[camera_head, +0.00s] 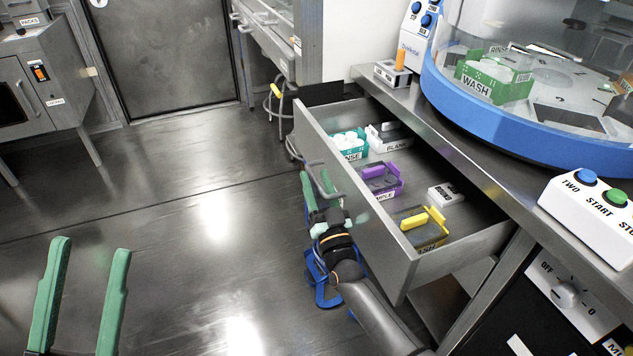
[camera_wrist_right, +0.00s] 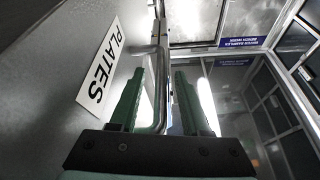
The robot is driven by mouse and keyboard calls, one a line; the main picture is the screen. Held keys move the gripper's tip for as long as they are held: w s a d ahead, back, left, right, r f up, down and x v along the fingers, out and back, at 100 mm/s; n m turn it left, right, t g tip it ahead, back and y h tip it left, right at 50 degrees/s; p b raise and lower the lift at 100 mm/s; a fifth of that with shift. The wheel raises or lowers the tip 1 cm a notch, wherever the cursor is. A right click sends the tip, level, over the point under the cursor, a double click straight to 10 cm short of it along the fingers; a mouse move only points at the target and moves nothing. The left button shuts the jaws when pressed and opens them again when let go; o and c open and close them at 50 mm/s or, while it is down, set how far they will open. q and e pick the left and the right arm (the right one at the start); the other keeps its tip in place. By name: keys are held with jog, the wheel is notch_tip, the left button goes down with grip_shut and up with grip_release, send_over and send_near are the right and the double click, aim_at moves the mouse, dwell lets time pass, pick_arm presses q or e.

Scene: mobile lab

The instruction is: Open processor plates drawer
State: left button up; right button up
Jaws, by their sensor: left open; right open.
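The plates drawer (camera_head: 458,257) is pulled out from under the bench on the right, its inside showing from above. In the right wrist view its front carries a white "PLATES" label (camera_wrist_right: 101,66). My right gripper (camera_head: 320,180) is at the drawer front, by the metal bar handle (camera_head: 327,181). In the right wrist view, the handle (camera_wrist_right: 160,95) runs between the two green fingers, which stand apart around it. My left gripper (camera_head: 91,246) is open and empty over the floor at the lower left, away from the drawer.
The drawer holds a teal rack (camera_head: 352,153), a grey rack (camera_head: 394,146), a purple rack (camera_head: 383,195), a yellow rack (camera_head: 424,238) and a white item (camera_head: 445,194). A blue-rimmed machine (camera_head: 500,125) and a button box (camera_head: 590,215) stand on the bench. The floor to the left is clear.

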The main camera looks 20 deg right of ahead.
pick_arm(q)
jog(key=shift+w+a+r+n+y+p, duration=0.2)
jog(key=shift+w+n+y+p, duration=0.4)
jog(key=shift+y+p, duration=0.5)
pick_arm(e)
jog(key=v, duration=1.2)
jog(key=shift+s, duration=0.25)
pick_arm(q)
jog(key=shift+r, duration=0.15)
pick_arm(e)
jog(key=shift+f, duration=0.1)
